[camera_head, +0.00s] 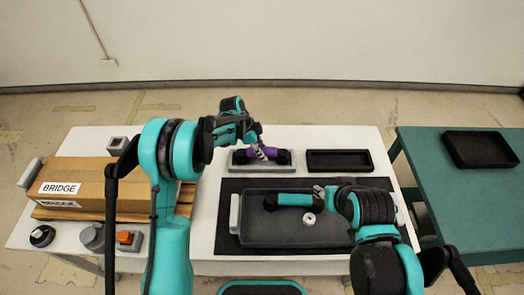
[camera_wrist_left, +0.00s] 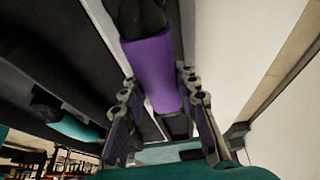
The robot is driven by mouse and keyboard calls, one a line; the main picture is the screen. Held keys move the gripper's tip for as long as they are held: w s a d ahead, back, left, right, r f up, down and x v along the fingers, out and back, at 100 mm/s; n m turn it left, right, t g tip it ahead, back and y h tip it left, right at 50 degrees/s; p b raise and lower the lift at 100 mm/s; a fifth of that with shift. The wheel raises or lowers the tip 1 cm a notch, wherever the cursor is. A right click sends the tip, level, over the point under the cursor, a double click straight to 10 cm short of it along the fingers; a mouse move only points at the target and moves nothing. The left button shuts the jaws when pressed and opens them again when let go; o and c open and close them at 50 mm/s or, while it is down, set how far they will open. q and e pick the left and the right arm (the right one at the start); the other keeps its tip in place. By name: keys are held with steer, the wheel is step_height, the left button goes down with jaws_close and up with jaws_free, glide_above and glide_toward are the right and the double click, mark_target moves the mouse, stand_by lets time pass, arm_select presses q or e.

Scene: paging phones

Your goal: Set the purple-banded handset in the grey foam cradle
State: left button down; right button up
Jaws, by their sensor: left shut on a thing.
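The purple-banded handset (camera_head: 271,155) has a purple grip and black ends. It lies lengthwise along the grey foam cradle (camera_head: 262,168), over or in it; I cannot tell whether it rests on the foam. My left gripper (camera_head: 260,150) is shut on its purple middle from above. In the left wrist view the purple band (camera_wrist_left: 155,75) runs between my left fingers (camera_wrist_left: 160,110). My right gripper (camera_head: 320,193) is by the right end of a teal-banded handset (camera_head: 294,200); I cannot tell if its fingers are open.
An empty black cradle (camera_head: 340,168) stands right of the grey one. A dark tray (camera_head: 290,235) holds the teal handset and a small white ring (camera_head: 309,219). A box marked BRIDGE (camera_head: 85,180) is at left. A black tray (camera_head: 480,149) sits on the teal side table (camera_head: 440,175).

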arm_select(q)
steer(key=shift+b, duration=0.35)
stand_by(0.7)
steer(key=shift+f+b, duration=0.45)
steer(key=shift+f, duration=0.15)
steer(key=c, duration=1.4)
jaws_free()
steer(key=shift+r, duration=0.1)
steer(key=shift+p+v, duration=2.85)
steer(key=shift+v, duration=2.55)
steer(key=shift+a, duration=0.15)
